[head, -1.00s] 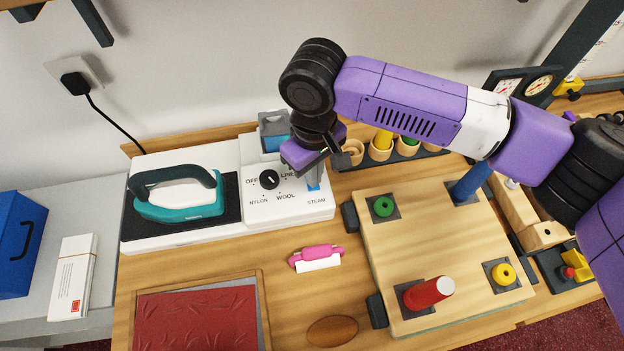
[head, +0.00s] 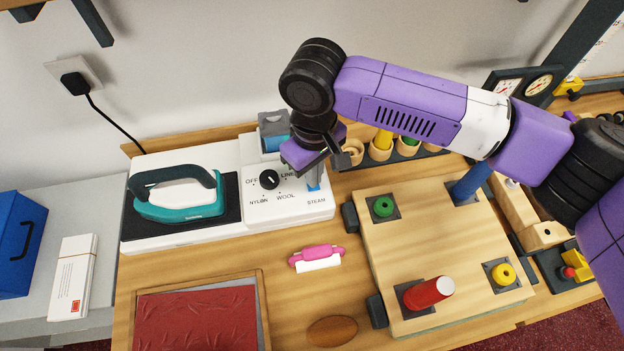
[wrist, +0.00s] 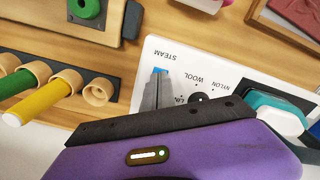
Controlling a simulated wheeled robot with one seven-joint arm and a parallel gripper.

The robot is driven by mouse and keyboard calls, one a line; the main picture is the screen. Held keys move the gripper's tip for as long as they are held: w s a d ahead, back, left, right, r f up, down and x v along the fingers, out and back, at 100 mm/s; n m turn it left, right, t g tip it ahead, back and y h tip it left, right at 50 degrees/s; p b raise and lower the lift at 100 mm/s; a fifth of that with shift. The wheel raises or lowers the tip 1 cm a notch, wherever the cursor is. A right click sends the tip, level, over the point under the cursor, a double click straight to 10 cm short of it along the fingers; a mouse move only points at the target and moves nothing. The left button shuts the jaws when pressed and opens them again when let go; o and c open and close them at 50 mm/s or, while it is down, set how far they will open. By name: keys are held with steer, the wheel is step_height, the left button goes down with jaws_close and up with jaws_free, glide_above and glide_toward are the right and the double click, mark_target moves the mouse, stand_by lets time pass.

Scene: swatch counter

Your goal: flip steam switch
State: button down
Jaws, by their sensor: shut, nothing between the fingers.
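The white ironing station (head: 262,218) carries a dial (head: 269,180) with fabric names and a STEAM label. The blue steam switch (wrist: 161,70) sits just above that label in the head view and is mostly hidden by my fingers. My gripper (head: 313,182) is shut and empty, pointing down over the switch. In the wrist view the fingertips of my gripper (wrist: 160,76) are right at the blue switch. I cannot tell whether they touch it, or which way the switch is tipped.
A teal iron (head: 180,200) rests on the station's left part. A grey holder with a blue tank (head: 273,133) stands behind the dial. A pink-handled tool (head: 316,257) lies in front. A wooden board with coloured pegs (head: 430,250) is at right. Small wooden cups (head: 380,150) stand behind.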

steer(key=shift+f+b, duration=0.4)
steer(key=shift+f, duration=0.6)
stand_by(0.7)
step_height(320, 180, up, 7)
steer(key=p, duration=0.7)
stand_by(0.6)
